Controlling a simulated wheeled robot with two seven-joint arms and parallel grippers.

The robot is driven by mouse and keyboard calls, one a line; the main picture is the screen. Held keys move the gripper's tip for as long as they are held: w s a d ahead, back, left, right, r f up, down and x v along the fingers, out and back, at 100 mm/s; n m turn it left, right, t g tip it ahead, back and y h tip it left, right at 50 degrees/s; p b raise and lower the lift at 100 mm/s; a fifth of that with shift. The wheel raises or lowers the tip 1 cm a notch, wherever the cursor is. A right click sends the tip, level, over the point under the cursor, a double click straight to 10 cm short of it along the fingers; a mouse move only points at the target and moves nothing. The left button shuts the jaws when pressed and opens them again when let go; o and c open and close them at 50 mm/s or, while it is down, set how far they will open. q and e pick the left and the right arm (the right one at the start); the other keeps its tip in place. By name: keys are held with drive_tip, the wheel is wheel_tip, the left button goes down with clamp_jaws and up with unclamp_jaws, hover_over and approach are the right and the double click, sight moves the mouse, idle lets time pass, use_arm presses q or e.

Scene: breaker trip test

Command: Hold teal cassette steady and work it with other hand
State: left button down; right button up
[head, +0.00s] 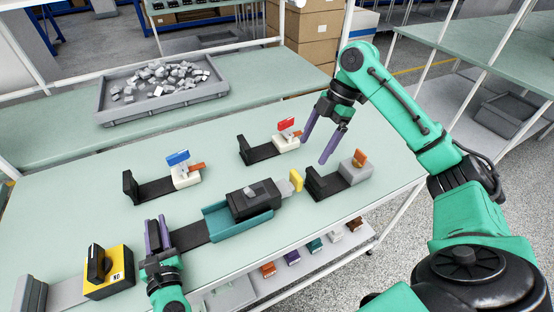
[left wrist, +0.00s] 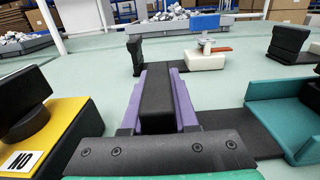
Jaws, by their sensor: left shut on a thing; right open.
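The teal cassette (head: 240,227) lies mid-table, a tray-like holder with a dark block (head: 243,206) in it and a pale piece with a yellow tab (head: 296,180) at its right end. A flat black strip (head: 190,237) runs from it left to an upright black post. My left gripper (head: 158,232) is shut on this black post (left wrist: 156,92), one purple finger on each side. The teal cassette (left wrist: 275,90) shows at the right in the left wrist view. My right gripper (head: 316,150) is open and empty, between the red-lever and orange-tab units, up and right of the cassette.
Units with a blue lever (head: 178,158), a red lever (head: 286,123) and an orange tab (head: 359,158) stand around the cassette. A yellow block with a black knob (head: 120,262) is near left. A grey tray (head: 150,110) of grey pieces stands behind. Coloured parts lie on the lower shelf.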

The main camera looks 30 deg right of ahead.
use_arm(q)
drive_tip(key=shift+f, duration=0.1)
use_arm(e)
drive_tip(key=shift+d+r, duration=0.15)
drive_tip(key=shift+r, duration=0.2)
use_arm(q)
drive_tip(key=c, duration=0.6)
unclamp_jaws()
drive_tip(key=shift+s, duration=0.1)
